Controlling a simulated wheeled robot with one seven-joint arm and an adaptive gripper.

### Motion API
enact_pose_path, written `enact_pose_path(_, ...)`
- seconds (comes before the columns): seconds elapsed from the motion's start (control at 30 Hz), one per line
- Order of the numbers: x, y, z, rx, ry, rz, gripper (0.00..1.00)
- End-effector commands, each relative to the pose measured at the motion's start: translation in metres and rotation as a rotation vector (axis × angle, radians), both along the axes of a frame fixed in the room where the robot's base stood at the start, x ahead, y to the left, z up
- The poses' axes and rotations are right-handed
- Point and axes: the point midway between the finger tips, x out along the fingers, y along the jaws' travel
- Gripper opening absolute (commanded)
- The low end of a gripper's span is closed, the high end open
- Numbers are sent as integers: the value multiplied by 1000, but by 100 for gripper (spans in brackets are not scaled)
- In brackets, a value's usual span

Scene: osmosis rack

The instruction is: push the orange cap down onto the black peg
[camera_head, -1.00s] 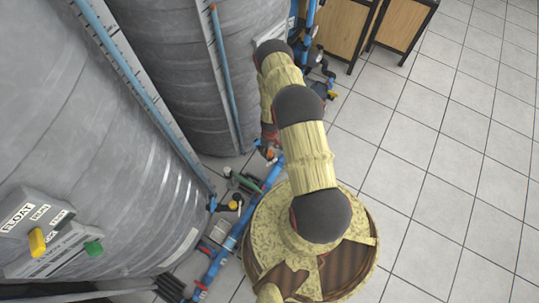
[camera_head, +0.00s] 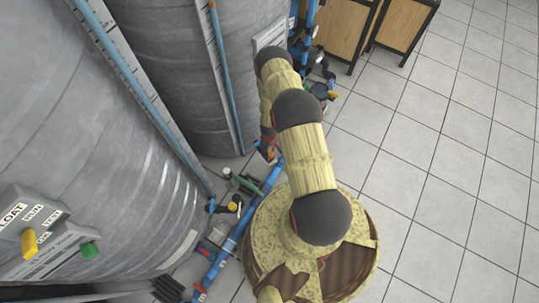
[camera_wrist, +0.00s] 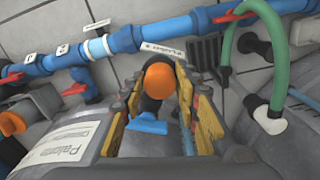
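In the wrist view, a round orange cap (camera_wrist: 160,81) sits between the two yellow-padded fingers of my gripper (camera_wrist: 159,70). The fingers stand apart on either side of the cap, with narrow gaps showing. A dark, black part (camera_wrist: 153,104) shows just below the cap; I cannot tell whether it is the peg or how far the cap is seated. In the head view my gripper (camera_head: 267,148) is small and mostly hidden by my arm, low beside the tank. The cap is not clear there.
Blue pipe (camera_wrist: 125,46) with red handles crosses behind the cap. A green hose (camera_wrist: 227,62) curves at the right. Another orange round part (camera_wrist: 12,123) lies at the left. Grey tanks (camera_head: 170,70) stand left of my arm; tiled floor (camera_head: 430,150) is open to the right.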

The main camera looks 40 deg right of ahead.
Motion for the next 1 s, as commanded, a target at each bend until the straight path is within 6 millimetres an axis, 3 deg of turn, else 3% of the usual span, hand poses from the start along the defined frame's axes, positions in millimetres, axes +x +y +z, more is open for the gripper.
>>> enact_pose_path(0.23,0,0,0,0,0,0,16)
enact_pose_path(0.57,0,0,3,0,0,0,15)
enact_pose_path(1.0,-6,0,41,-1,-1,0,15)
